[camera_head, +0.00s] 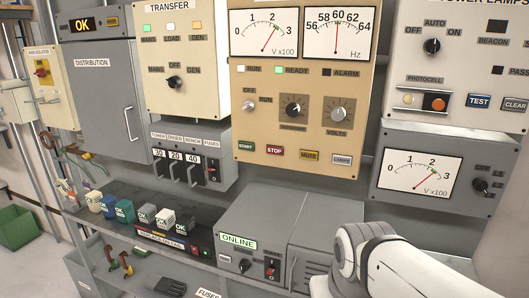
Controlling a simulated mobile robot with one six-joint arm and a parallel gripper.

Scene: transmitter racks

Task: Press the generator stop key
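The red STOP key (275,150) sits in the bottom row of the beige generator panel (256,130), between the green START key (246,146) and the yellow MUTE key (309,155). A pale LAMPS key (342,159) ends that row. Nothing covers the STOP key. Above are two dials, the READY lamp showing green, an OFF/RUN knob (249,105) and two larger knobs. My white arm shows at the lower right, below and right of the keys. My gripper is out of view.
A grey online unit (275,225) stands on the shelf below the keys. A grey meter box (430,168) juts out at right. The TRANSFER panel (180,65) and fuse box (189,158) are at left. Free space lies before the keys.

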